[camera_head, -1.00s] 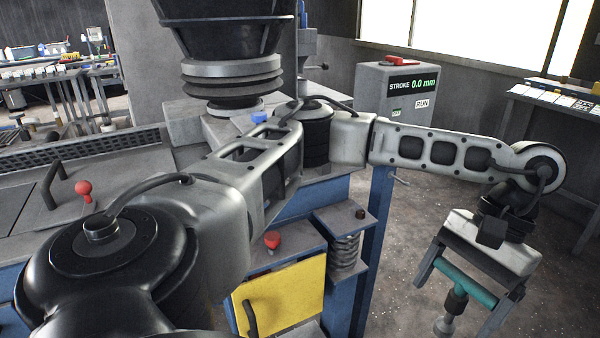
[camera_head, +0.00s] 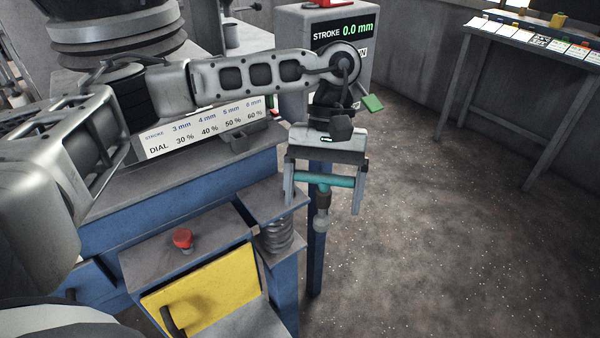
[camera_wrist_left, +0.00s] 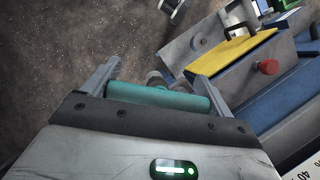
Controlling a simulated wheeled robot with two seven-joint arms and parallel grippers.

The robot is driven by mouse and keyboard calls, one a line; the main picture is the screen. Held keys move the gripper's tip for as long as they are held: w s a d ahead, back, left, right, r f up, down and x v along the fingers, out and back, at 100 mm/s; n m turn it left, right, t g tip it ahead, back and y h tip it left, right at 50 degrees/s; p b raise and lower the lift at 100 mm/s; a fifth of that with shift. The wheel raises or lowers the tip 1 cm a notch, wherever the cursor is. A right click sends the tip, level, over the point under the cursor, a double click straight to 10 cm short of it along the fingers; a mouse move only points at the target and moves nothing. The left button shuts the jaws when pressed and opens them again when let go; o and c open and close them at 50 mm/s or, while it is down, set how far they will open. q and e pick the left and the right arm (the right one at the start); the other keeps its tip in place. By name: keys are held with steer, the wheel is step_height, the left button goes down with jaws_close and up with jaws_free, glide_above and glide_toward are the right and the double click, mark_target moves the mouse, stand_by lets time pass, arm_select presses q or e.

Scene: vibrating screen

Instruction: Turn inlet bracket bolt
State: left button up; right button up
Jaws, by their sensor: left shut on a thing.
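My left gripper (camera_head: 323,202) is shut on a T-handled socket wrench and holds it in the air. Its teal crossbar (camera_head: 338,181) lies between the two fingers, and its grey socket end (camera_head: 321,222) points down. In the left wrist view the teal crossbar (camera_wrist_left: 155,97) spans the fingers. The gripper appears just right of a grey bracket plate (camera_head: 262,197) above a dark coil spring (camera_head: 278,238); I cannot tell the depth gap. No bolt can be made out on the plate, which the gripper partly covers. My right gripper is not in view.
A blue post (camera_head: 316,255) stands behind the wrench. A red knob (camera_head: 182,239) and a yellow panel (camera_head: 215,290) are on the machine at lower left. A stroke display box (camera_head: 300,45) reads 0.0 mm. The floor at right is open up to a side table (camera_head: 470,60).

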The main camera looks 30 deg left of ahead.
arm_select(q)
steer(key=r+n+p, duration=0.1)
steer(key=n, duration=0.1)
steer(key=w+a+r+n+t+h+p, duration=0.1)
steer(key=n, duration=0.1)
steer(key=w+a+n+h, duration=0.1)
steer(key=n, duration=0.1)
steer(key=shift+a+r+n+t+p, duration=0.15)
steer(key=shift+r+n+t+p, duration=0.15)
steer(key=shift+r+p, duration=0.1)
steer(key=w+a+r+n+t+p, duration=0.2)
steer(key=w+a+n+t+p, duration=0.2)
steer(key=a+n, duration=0.3)
steer(key=n, duration=0.4)
steer(key=shift+w+a+r+t+h, duration=0.25)
steer(key=shift+w+a+t+h, duration=0.05)
steer(key=shift+a, duration=0.05)
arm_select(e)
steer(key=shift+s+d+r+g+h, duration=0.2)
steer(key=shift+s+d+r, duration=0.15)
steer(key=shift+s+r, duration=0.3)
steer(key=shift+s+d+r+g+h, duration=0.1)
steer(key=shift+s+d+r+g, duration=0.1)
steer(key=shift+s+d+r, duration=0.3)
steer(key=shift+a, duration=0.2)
